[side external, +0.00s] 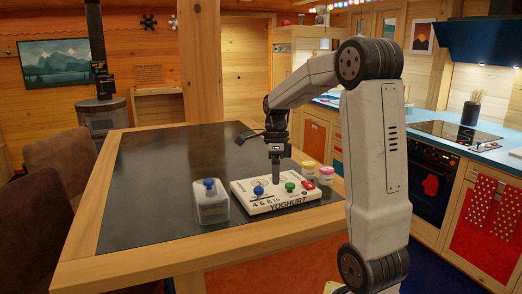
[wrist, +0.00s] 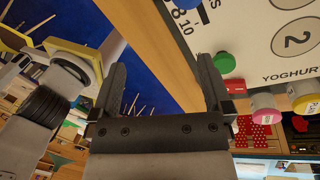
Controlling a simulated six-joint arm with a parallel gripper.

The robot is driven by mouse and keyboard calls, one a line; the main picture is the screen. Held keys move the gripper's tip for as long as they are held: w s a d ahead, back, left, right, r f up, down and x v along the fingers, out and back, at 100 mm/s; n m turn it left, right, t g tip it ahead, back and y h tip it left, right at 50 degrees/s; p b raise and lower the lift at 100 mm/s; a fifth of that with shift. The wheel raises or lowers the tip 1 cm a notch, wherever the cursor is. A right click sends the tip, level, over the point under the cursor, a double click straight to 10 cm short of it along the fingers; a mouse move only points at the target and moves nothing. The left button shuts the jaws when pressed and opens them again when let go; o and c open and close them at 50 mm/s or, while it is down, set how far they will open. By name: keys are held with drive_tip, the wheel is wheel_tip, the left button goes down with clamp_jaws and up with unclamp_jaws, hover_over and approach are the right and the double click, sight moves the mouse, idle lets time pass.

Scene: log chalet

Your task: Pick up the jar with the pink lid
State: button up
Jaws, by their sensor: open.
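The jar with the pink lid (side external: 326,174) stands on the table just right of the yoghurt panel. It also shows in the wrist view (wrist: 266,105), right of my fingers and not between them. A jar with a yellow lid (wrist: 303,96) stands beside it and shows in the side view too (side external: 308,167). My gripper (side external: 276,176) points down and appears over the panel in the side view, left of both jars. In the wrist view its two fingers (wrist: 162,66) are apart with nothing between them.
The white yoghurt panel (side external: 285,206) has a blue knob, a green knob (wrist: 223,63) and a red button. A clear container with a blue top (side external: 211,203) stands left of it. The dark tabletop (side external: 160,180) is bare at left and behind.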

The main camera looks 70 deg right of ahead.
drive_tip(key=d, duration=0.3)
drive_tip(key=s+d+g+h, duration=0.1)
drive_tip(key=d, duration=0.3)
drive_tip(key=s+d+f+h, duration=0.1)
drive_tip(key=d, duration=0.2)
drive_tip(key=shift+s+d+f, duration=0.1)
drive_tip(key=shift+s+d, duration=0.15)
drive_tip(key=shift+d, duration=0.05)
drive_tip(key=n+g+h, duration=0.1)
drive_tip(key=g+h, duration=0.1)
approach(323, 168)
drive_tip(key=x, duration=0.5)
drive_tip(key=shift+s+a, duration=0.15)
drive_tip(key=shift+x, duration=3.85)
clamp_jaws()
wheel_tip(323, 168, up, 10)
drive_tip(key=shift+r, duration=0.1)
